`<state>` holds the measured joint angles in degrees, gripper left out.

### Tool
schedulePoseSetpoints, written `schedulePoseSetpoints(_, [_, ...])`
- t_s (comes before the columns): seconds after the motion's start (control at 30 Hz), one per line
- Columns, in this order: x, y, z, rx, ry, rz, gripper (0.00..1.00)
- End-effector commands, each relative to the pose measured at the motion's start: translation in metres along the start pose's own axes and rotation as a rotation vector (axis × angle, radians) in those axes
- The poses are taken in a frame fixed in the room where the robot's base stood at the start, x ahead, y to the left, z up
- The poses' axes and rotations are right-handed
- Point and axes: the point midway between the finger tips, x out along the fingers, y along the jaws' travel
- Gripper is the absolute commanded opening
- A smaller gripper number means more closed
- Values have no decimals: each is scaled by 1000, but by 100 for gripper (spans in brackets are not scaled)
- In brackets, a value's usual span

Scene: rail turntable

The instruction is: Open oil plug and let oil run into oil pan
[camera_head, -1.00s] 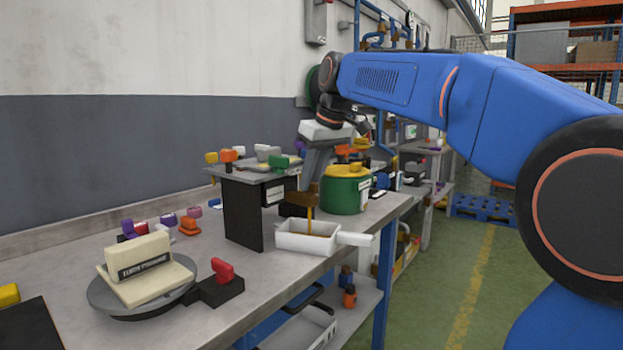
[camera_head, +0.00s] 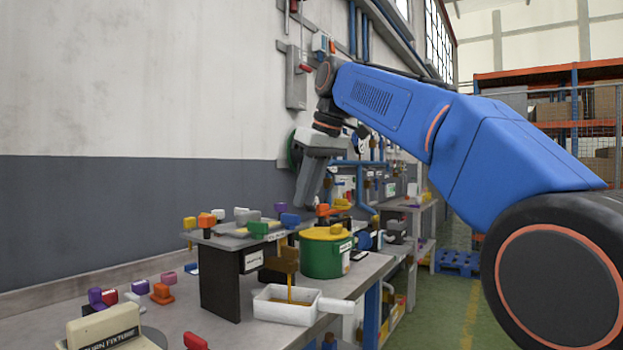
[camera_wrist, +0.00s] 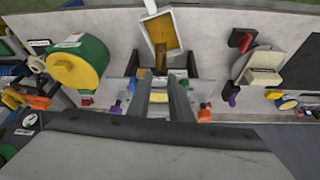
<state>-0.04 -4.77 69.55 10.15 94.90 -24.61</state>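A white oil pan (camera_head: 262,307) with a handle to the right stands on the bench in front of a dark stand. A thin amber stream (camera_head: 290,290) runs down from a brown block (camera_head: 287,258) at the stand into the pan. Amber oil (camera_wrist: 162,33) lies in the pan in the wrist view. I cannot tell which part is the oil plug. My gripper (camera_head: 305,203) is above the stand top, tilted down. In the wrist view its two fingers (camera_wrist: 163,87) are apart, with nothing seen held between them.
A green drum (camera_head: 325,258) with a yellow lid stands right of the stand. Several coloured knobs, including a blue one (camera_head: 290,220), are on the stand top (camera_head: 230,241). A turntable (camera_head: 150,338) is at the front left.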

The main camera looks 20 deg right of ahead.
Motion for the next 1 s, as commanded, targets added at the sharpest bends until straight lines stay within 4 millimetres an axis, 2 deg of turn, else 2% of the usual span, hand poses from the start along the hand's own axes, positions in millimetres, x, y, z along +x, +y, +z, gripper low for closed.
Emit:
schedulePoseSetpoints(0.13, [-22, 1, -1, 1, 1, 1, 19])
schedulePoseSetpoints(0.33, [-36, 0, 0, 0, -1, 0, 19])
schedulePoseSetpoints(0.83, [-38, 0, 0, 0, -1, 0, 19])
schedulePoseSetpoints(1.0, [-32, -3, 11, 19, 0, 6, 19])
